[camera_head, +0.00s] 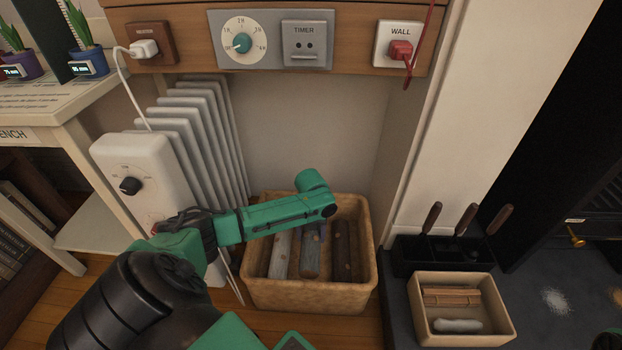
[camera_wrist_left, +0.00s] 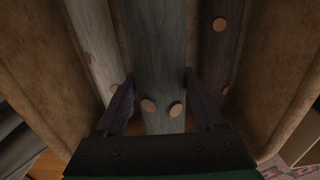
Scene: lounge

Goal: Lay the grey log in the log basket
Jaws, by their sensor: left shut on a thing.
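The grey log (camera_head: 311,262) is inside the tan log basket (camera_head: 310,296), between a paler log (camera_head: 281,255) on the left and a dark brown log (camera_head: 342,258) on the right. My left arm reaches over the basket and hides the log's far part in the head view. In the left wrist view, my left gripper (camera_wrist_left: 162,100) has one finger on each side of the grey log (camera_wrist_left: 158,45) and is shut on it. Whether the log touches the basket floor is hidden.
A white radiator (camera_head: 140,180) stands left of the basket. To the right, a black tool holder (camera_head: 440,258) with several brown handles and a tan box (camera_head: 465,335) stand on the dark hearth. Wall sockets and a timer panel (camera_head: 270,40) are above.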

